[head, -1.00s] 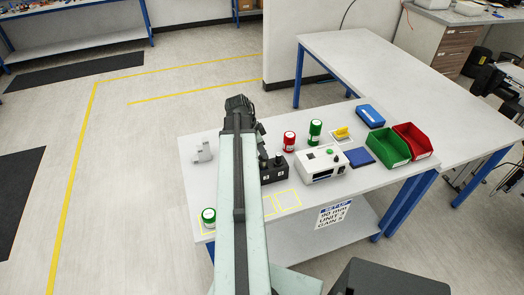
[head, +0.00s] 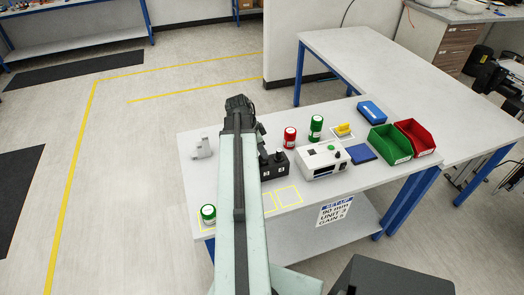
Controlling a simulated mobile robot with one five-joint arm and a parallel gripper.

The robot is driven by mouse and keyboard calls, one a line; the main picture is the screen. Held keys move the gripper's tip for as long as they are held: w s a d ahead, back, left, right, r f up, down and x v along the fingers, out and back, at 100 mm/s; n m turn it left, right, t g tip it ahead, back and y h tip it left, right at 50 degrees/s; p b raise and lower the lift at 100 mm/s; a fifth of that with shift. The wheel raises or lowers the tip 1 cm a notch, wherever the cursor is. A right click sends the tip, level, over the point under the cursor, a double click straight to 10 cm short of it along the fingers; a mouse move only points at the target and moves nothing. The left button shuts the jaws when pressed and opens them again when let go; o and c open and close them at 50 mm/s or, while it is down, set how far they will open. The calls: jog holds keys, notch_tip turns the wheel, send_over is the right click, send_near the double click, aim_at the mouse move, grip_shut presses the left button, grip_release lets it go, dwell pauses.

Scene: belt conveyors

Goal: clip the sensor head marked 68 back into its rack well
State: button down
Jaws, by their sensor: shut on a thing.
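The black rack (head: 274,170) stands on the near bench, just right of my arm, with small white labels on its front. A dark knob-like head (head: 279,155) stands up at its top right. My gripper (head: 260,139) is at the far end of my arm, just above and behind the rack's left side. It is shut on a sensor head, which is mostly hidden by my arm. I cannot read the mark 68 or see the left well clearly.
A white instrument box (head: 320,162) stands close right of the rack. Red (head: 290,138) and green (head: 316,128) canisters stand behind. A grey bracket (head: 202,147) and green-white canister (head: 208,214) are left of my arm. Green (head: 389,145) and red (head: 416,138) bins stand right.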

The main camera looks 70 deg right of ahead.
jog(key=shift+f+b, duration=1.05)
jog(key=shift+b, duration=0.05)
jog(key=shift+f, duration=0.25)
dwell(0.4)
jog(key=c, duration=1.2)
grip_release()
jog(key=p+v, duration=0.7)
jog(key=v, duration=0.1)
jog(key=shift+s+d, duration=0.1)
